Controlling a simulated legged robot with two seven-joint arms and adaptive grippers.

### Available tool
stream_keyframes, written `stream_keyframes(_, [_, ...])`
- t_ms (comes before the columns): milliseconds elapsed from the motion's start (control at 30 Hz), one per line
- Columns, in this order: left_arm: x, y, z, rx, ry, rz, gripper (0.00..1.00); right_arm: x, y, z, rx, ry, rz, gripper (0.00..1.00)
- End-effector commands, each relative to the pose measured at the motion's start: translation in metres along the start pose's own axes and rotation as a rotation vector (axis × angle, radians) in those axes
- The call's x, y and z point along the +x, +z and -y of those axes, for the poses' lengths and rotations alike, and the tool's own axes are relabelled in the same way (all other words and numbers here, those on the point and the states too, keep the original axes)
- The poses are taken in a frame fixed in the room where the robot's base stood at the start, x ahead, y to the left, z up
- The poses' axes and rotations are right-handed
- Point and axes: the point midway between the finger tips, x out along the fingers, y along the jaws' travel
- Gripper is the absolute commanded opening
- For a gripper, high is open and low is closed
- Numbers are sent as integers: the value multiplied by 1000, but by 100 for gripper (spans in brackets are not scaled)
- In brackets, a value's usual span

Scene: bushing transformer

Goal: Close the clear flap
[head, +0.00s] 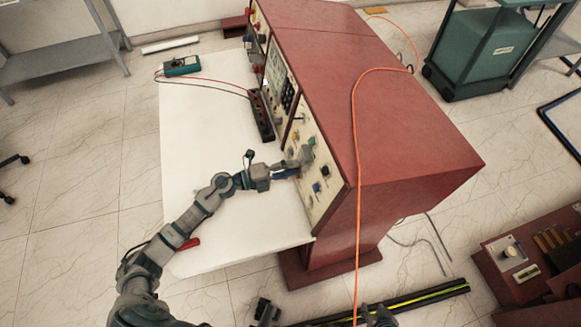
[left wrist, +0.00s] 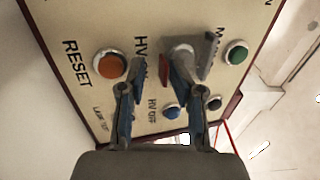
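The red cabinet's cream control panel (head: 315,160) carries several buttons and lettering. A grey, upright flap-like piece (left wrist: 207,57) stands out from the panel beside a round grey fitting (left wrist: 182,52); I take it for the clear flap, swung open. It also shows in the head view as a small grey shape (head: 305,154). My left gripper (head: 292,168) is at the panel, fingers apart and empty; in the left wrist view its fingers (left wrist: 161,88) point at the panel just below the flap. Contact cannot be told. Part of my right gripper (head: 378,316) shows at the bottom edge, mostly cut off.
An orange-red button (left wrist: 110,65), a green button (left wrist: 236,53) and a blue button (left wrist: 172,111) surround the fingers. A white table (head: 205,130) runs along the panel, with a teal meter (head: 181,66) at its far end. An orange cable (head: 357,190) hangs over the cabinet.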

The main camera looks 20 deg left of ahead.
Motion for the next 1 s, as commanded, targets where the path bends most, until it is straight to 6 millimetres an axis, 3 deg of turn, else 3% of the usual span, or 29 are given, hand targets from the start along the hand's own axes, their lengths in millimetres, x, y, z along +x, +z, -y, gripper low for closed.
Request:
stream_keyframes(233, [-18,1,-1,-2,1,2,33,-1,1,-1,0,2,0,40])
stream_keyframes(500, [-78,1,-3,-3,4,2,33,-1,0,-1,0,1,0,40])
stream_keyframes(700, [-109,1,-3,-2,2,1,33,-1,0,-1,0,1,0,40])
stream_keyframes(1000, [-119,0,-2,0,1,-1,33,-1,0,-2,1,0,0,40])
